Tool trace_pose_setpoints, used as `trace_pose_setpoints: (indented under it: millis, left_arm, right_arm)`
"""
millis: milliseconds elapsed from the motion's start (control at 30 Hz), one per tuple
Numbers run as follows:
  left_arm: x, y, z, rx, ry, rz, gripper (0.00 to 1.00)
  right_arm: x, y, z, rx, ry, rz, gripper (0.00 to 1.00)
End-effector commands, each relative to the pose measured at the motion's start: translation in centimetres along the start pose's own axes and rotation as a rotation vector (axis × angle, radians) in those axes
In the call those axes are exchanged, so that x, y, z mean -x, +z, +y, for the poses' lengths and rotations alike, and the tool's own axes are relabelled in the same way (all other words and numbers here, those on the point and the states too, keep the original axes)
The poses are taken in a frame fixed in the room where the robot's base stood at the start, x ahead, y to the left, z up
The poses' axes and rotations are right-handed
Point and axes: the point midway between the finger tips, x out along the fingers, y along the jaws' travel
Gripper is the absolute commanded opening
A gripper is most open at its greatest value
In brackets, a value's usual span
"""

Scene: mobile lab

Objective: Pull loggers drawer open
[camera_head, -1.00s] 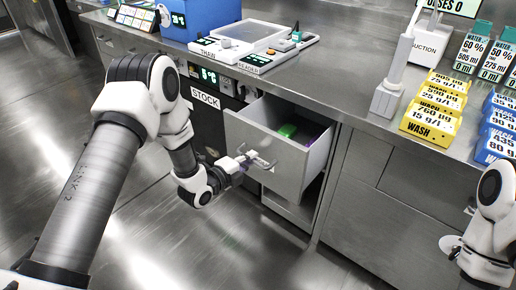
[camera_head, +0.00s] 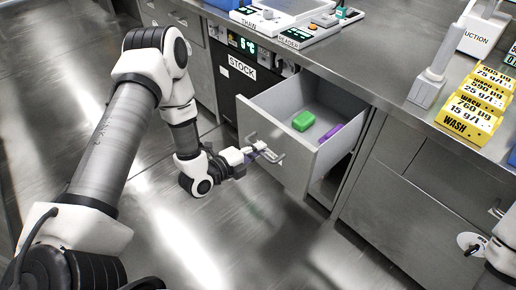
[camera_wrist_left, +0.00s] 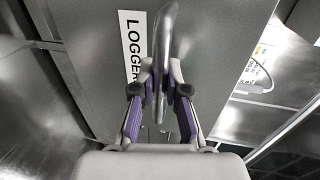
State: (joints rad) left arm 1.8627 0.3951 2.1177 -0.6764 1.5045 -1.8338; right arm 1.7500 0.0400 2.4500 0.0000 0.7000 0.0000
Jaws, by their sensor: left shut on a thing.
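The loggers drawer (camera_head: 279,153) stands pulled well out of the steel cabinet in the head view. A green block (camera_head: 303,121) and a purple block (camera_head: 330,133) lie inside it. My left gripper (camera_head: 262,152) is at the drawer front, shut on the drawer's metal handle (camera_head: 276,156). In the left wrist view the two purple-padded fingers (camera_wrist_left: 160,90) close around the curved handle bar (camera_wrist_left: 162,45). A white label (camera_wrist_left: 133,52) reading "LOGGER", its end hidden, is on the drawer front beside the handle. My right gripper cannot be made out; only part of that arm shows at the right edge.
The steel counter (camera_head: 385,85) runs above the drawer, with yellow wash boxes (camera_head: 470,112) and a white stand (camera_head: 436,75) on it. A black unit labelled STOCK (camera_head: 243,68) is left of the drawer. The floor (camera_head: 235,235) in front is clear.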

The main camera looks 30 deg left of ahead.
Motion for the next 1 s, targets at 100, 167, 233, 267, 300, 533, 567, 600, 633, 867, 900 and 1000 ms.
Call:
trace_pose_setpoints:
  millis: [100,167,233,267,300,533,567,600,633,867,900,1000]
  left_arm:
    - [0.0,-0.1,0.1,0.001,0.003,0.003,0.39]
    - [0.0,-0.1,0.1,0.001,0.003,0.002,0.39]
    - [0.0,-0.1,0.1,0.001,0.002,0.002,0.39]
    - [0.0,-0.1,0.1,0.001,0.002,0.002,0.39]
    - [0.0,-0.1,0.1,0.000,0.002,0.001,0.39]
    - [1.4,0.1,0.1,0.003,0.004,-0.003,0.39]
    - [2.0,0.1,0.1,0.006,0.004,-0.003,0.39]
    - [2.8,0.1,0.1,0.006,0.003,-0.004,0.39]
    - [3.6,0.1,0.1,0.008,0.002,-0.004,0.39]
    - [9.2,0.1,0.1,0.008,0.001,-0.005,0.39]
    - [9.9,0.1,0.1,0.008,0.002,-0.006,0.39]
    - [11.1,0.1,0.1,0.005,0.003,-0.003,0.39]
  right_arm:
    - [0.0,0.0,0.0,0.000,0.000,0.000,0.40]
    - [0.0,0.0,0.0,0.000,0.000,0.000,0.40]
    - [0.0,0.0,0.0,0.000,0.000,0.000,0.40]
    - [0.0,0.0,0.0,0.000,0.000,0.000,0.40]
    - [0.0,0.0,0.0,0.000,0.000,0.000,0.40]
    - [0.0,0.0,0.0,0.000,0.000,0.000,0.40]
    - [0.0,0.0,0.0,0.000,0.000,0.000,0.40]
    - [0.0,0.0,0.0,0.000,0.000,0.000,0.40]
    - [0.0,0.0,0.0,0.000,0.000,0.000,0.40]
    - [0.0,0.0,0.0,0.000,0.000,0.000,0.40]
    - [0.0,0.0,0.0,0.000,0.000,0.000,0.40]
    - [0.0,0.0,0.0,0.000,0.000,0.000,0.40]
